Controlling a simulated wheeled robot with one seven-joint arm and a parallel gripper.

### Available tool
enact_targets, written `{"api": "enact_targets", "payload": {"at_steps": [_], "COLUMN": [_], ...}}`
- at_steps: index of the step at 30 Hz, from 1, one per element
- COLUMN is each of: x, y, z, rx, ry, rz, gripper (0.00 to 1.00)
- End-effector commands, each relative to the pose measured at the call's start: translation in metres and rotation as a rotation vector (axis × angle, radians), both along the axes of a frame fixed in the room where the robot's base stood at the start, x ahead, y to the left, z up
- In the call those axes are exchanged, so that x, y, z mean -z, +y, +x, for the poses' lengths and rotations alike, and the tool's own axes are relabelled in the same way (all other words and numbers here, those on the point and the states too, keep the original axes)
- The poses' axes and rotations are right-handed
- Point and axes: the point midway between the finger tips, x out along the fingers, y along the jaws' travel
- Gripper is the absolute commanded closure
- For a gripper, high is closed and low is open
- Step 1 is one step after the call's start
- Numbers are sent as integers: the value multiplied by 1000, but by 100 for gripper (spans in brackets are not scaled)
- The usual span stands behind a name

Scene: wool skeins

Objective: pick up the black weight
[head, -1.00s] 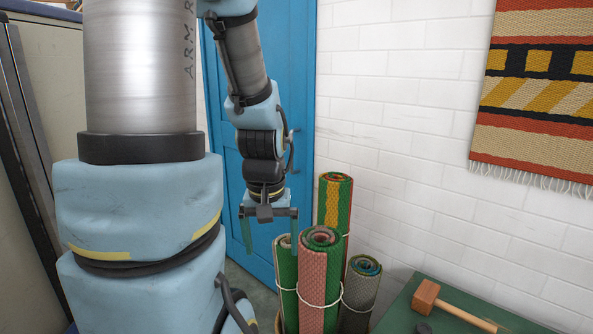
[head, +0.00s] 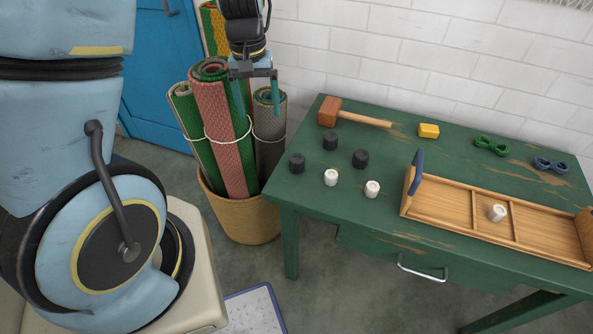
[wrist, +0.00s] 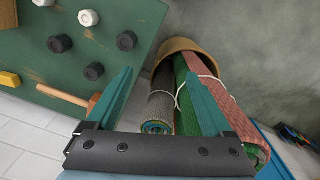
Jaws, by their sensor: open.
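Several round, faceted weights stand on the green table. Three are black: a back one (head: 330,141), a left one (head: 297,162) and a right one (head: 360,158). They also show in the wrist view at upper left, including the black weight (wrist: 94,71) closest to my fingers. Two white weights (head: 331,177) (head: 372,188) stand in front of them, and a third white weight (head: 497,212) is in the wooden tray (head: 451,210). My gripper (head: 258,104) is open and empty, left of the table by the rolled rugs. The wrist view shows its fingers apart (wrist: 158,74).
Rolled rugs (head: 221,130) stand in a woven basket (head: 245,217) left of the green table (head: 315,212). A mallet (head: 331,111), yellow block (head: 428,131), green object (head: 491,146) and blue object (head: 550,165) lie along the table's back. A white brick wall is behind.

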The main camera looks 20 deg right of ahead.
Motion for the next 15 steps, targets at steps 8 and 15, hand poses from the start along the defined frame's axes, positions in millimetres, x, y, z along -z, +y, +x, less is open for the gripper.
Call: {"api": "enact_targets", "payload": {"at_steps": [8,15], "x": [61,84], "y": [-76,-85], "z": [-22,-25], "rx": [125,139], "ry": [1,1], "rz": [36,43], "gripper": [15,15]}}
